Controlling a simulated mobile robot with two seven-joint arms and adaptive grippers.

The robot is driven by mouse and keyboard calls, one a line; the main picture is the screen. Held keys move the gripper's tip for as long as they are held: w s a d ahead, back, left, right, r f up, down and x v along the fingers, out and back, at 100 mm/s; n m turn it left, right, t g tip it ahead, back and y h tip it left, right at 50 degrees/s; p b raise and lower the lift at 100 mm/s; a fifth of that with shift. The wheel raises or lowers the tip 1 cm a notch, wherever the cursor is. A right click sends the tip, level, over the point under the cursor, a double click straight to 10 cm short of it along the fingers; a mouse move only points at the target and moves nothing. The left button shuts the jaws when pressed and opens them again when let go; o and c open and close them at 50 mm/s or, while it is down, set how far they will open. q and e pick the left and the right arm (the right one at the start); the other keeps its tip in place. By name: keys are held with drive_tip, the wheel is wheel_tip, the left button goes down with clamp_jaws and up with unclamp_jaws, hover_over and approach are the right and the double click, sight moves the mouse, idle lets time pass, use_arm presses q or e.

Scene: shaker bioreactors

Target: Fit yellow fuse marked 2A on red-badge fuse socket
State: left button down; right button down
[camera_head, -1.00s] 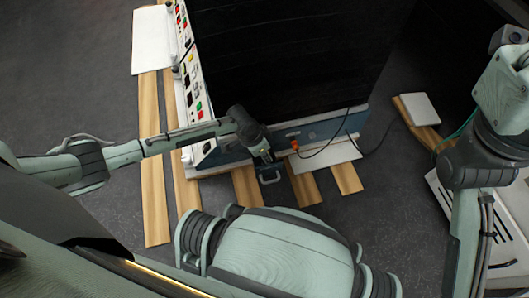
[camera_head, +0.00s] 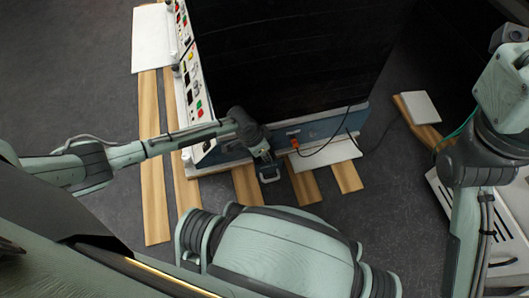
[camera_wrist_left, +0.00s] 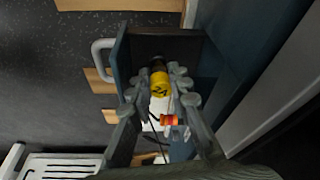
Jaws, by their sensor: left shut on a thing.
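My left gripper (camera_wrist_left: 160,95) is shut on the yellow fuse marked 2A (camera_wrist_left: 161,84), with one finger on each side. The fuse has a dark end at the top of the picture and a pale part below the yellow band. In the head view my left gripper (camera_head: 267,170) hangs by the lower blue front of the large black cabinet (camera_head: 290,50); the fuse cannot be made out there. I cannot pick out the red-badge socket in either view. My right arm shows at the right edge of the head view, its gripper out of view.
A dark blue panel with a grey handle (camera_wrist_left: 101,60) stands close beside the fuse. An orange plug (camera_head: 295,143) with a black cable sits on the blue front; it also shows in the wrist view (camera_wrist_left: 168,120). Wooden slats (camera_head: 155,170) lie on the floor.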

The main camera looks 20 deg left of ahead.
use_arm(q)
drive_tip(key=shift+f, duration=0.55)
idle(0.7)
drive_tip(key=c, duration=1.3)
unclamp_jaws()
drive_tip(key=shift+c, duration=0.2)
drive_tip(key=shift+s, duration=0.1)
drive_tip(key=v, duration=1.2)
drive_tip(key=shift+a, duration=0.15)
